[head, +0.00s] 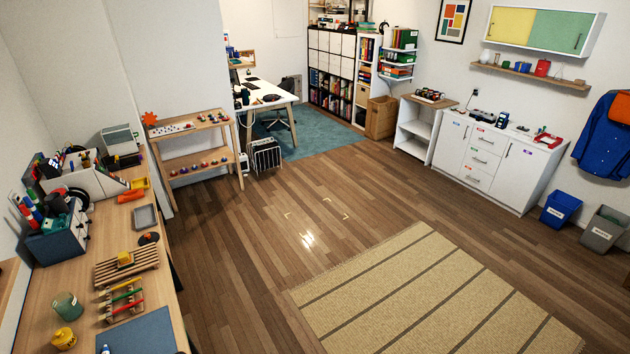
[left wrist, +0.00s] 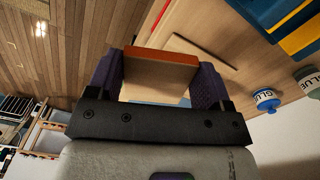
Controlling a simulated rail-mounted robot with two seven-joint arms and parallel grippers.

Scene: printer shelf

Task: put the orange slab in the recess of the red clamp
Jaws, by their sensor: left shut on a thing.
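In the left wrist view my left gripper (left wrist: 158,88) is shut on the orange slab (left wrist: 160,56). The slab spans between the two purple fingers, with its orange edge facing up in the picture and a tan face below it. My left gripper does not show in the head view. I cannot pick out the red clamp for sure; a red object (head: 547,140) stands on the white cabinet at the right of the head view, too small to tell its shape. No recess is visible. My right gripper is in neither view.
In the head view the workbench (head: 105,225) at left is crowded with racks and tools. The wooden floor (head: 270,230) in the middle is clear.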

